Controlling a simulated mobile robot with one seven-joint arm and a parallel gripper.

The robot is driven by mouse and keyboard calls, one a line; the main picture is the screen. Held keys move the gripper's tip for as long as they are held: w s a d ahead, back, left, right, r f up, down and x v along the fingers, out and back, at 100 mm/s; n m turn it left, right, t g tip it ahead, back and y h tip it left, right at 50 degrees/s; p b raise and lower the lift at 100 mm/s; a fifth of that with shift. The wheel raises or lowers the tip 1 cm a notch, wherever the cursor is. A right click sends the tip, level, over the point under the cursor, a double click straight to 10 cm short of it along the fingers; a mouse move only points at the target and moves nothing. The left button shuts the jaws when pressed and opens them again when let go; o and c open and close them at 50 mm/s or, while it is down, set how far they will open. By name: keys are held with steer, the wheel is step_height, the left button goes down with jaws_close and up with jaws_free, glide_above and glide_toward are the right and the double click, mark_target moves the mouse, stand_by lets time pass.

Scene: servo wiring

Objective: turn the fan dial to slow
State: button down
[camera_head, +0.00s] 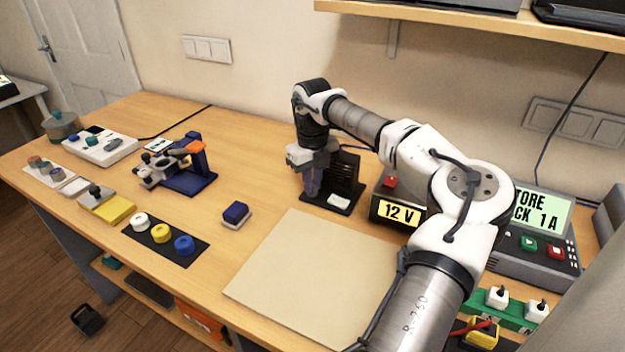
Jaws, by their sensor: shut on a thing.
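A black slatted unit, which looks like the fan (346,172), stands on a dark base near the back of the table, with a pale label (339,201) on the base's front. My gripper (312,190) points down at the left side of this unit, its fingers low over the base. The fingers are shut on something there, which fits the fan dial. The dial itself is hidden by the fingers, so its setting cannot be read.
A 12 V box (397,212) stands close to the right of the fan. My arm crosses the right side.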

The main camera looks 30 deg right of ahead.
steer(key=shift+r, duration=0.1)
steer(key=c, duration=1.4)
jaws_free()
steer(key=shift+c, duration=0.2)
step_height(320, 180, up, 14)
steer(key=b, duration=0.2)
steer(key=shift+f, duration=0.2)
